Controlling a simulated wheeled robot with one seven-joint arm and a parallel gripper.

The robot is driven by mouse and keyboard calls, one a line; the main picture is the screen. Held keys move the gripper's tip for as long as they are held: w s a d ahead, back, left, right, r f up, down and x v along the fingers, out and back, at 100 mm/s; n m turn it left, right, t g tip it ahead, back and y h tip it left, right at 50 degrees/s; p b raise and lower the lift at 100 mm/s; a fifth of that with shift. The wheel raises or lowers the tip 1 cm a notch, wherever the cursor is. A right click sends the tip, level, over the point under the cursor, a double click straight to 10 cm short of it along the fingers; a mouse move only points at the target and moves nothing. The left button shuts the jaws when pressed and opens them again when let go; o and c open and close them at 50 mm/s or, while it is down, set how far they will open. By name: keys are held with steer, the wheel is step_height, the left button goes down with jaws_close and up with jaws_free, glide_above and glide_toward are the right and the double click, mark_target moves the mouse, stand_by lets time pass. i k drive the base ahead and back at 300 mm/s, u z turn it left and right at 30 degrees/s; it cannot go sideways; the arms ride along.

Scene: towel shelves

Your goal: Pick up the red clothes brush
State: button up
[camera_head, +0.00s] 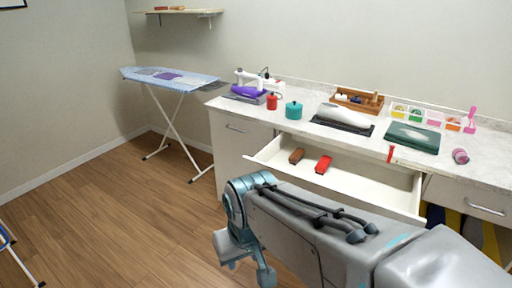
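A red brush-like block (323,164), which looks like the clothes brush, lies in the open drawer (375,190) under the counter. A brown brush-like block (296,156) lies just left of it in the same drawer. My gripper (249,268) is low in the picture, in front of and left of the drawer and apart from both blocks. Its fingers look spread, with nothing visible between them. My arm covers part of the drawer's front.
An ironing board (170,80) stands left.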

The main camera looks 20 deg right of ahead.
mark_target(323, 165)
steer(key=i, duration=0.9)
steer(key=z, duration=1.1)
steer(key=i, duration=0.7)
steer(key=z, duration=0.85)
